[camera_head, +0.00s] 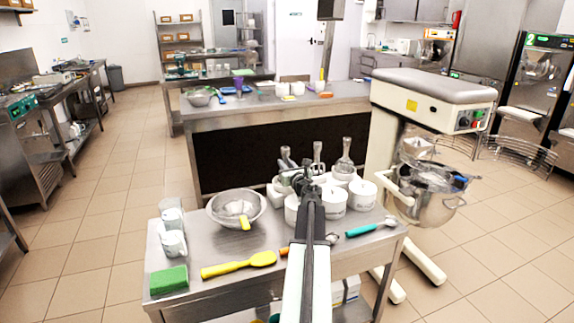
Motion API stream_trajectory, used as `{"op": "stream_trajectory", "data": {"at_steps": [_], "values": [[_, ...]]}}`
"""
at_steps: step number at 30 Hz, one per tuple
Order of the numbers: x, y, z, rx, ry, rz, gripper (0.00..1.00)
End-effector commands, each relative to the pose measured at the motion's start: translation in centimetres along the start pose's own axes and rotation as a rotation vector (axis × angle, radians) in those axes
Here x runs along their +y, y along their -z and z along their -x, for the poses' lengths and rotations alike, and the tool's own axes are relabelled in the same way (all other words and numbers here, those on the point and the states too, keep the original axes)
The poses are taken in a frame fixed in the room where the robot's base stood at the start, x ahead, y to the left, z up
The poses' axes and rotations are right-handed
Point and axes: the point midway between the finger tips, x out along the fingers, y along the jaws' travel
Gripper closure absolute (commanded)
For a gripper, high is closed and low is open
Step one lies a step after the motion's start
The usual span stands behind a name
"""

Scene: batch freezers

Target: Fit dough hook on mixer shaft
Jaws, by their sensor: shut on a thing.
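The mixer (432,86) is a large cream machine at the right, with a red and green button panel. Its steel bowl (425,209) sits low on the stand; the shaft under the head is hard to make out. My gripper (303,180) is at the end of my arm, over the back of the near steel table (215,278). It is shut on a grey metal piece, which seems to be the dough hook, largely hidden by the jaws. Metal attachments stand just behind: a dark one (287,160), a looped one (318,156) and a whisk (345,160).
Several white pots (362,193) stand around my gripper. A steel counter (230,118) stands behind. The floor at left is clear.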

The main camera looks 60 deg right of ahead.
Motion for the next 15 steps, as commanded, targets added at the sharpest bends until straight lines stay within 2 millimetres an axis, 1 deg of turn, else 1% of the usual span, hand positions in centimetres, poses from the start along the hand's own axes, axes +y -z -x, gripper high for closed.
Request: {"op": "stream_trajectory", "data": {"at_steps": [8,15], "values": [[-0.1,-0.1,0.0,0.000,0.001,0.000,1.00],[-0.1,-1.7,0.0,0.000,0.001,0.000,1.00]]}}
